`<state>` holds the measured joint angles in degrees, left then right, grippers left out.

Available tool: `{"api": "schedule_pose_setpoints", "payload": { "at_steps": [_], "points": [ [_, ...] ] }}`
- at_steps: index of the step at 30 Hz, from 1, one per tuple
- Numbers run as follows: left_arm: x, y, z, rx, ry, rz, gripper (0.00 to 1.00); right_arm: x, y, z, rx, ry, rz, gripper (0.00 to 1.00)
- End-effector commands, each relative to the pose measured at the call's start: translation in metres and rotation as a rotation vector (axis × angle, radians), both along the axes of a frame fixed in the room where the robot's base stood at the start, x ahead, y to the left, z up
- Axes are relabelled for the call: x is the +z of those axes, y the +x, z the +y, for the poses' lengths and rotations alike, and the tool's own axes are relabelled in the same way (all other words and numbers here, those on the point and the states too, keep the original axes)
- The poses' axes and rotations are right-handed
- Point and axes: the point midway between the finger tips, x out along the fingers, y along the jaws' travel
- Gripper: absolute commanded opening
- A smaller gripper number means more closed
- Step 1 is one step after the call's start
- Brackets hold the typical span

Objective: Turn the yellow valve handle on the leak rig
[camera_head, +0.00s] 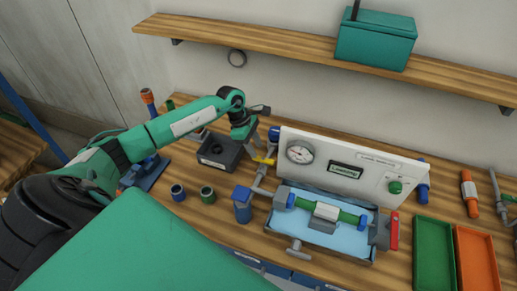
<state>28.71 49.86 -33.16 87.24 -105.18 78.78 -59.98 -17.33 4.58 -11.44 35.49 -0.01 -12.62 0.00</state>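The leak rig has a white panel (330,183) with a round gauge (300,152), a small display and a green knob. The yellow valve handle (264,160) is small and sits on the grey pipework at the rig's left end. My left gripper (254,146) reaches down from above, with its fingers just above and beside the yellow handle. I cannot tell whether they touch it or how far apart they are. My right gripper is not in view.
A light-blue tray (328,238) with a green pipe section lies before the panel. A black box (217,154), blue and green rings, and a blue cup (242,208) stand left of it. Green and orange bins (476,262) are at right. A shelf (260,38) runs above.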

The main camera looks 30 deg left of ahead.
Motion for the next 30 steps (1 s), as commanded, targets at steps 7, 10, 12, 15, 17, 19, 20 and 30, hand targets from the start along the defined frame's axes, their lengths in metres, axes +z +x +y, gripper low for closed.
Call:
{"api": "schedule_pose_setpoints", "payload": {
  "at_steps": [7, 10, 12, 15, 17, 19, 20, 30],
  "points": [
    [-0.029, 0.003, -0.013, 0.001, -0.002, 0.002, 0.38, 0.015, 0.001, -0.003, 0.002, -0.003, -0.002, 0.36],
    [-0.034, 0.003, -0.014, 0.001, -0.001, 0.001, 0.38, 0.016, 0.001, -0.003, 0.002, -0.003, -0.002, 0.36],
    [-0.036, 0.003, -0.015, 0.001, 0.0, 0.0, 0.38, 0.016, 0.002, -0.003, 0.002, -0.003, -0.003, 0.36],
    [-0.037, 0.003, -0.015, 0.0, 0.0, 0.0, 0.38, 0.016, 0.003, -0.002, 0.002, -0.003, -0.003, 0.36],
    [-0.037, 0.003, -0.015, 0.0, 0.0, 0.0, 0.38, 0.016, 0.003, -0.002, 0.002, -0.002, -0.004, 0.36],
    [-0.037, 0.003, -0.015, 0.0, 0.0, 0.0, 0.36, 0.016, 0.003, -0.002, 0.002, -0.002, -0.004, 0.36],
    [-0.036, 0.003, -0.015, 0.0, 0.0, 0.0, 0.3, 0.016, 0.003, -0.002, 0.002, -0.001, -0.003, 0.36],
    [-0.036, 0.003, -0.015, 0.003, 0.0, 0.0, 0.0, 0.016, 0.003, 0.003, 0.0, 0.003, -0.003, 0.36]
  ]
}}
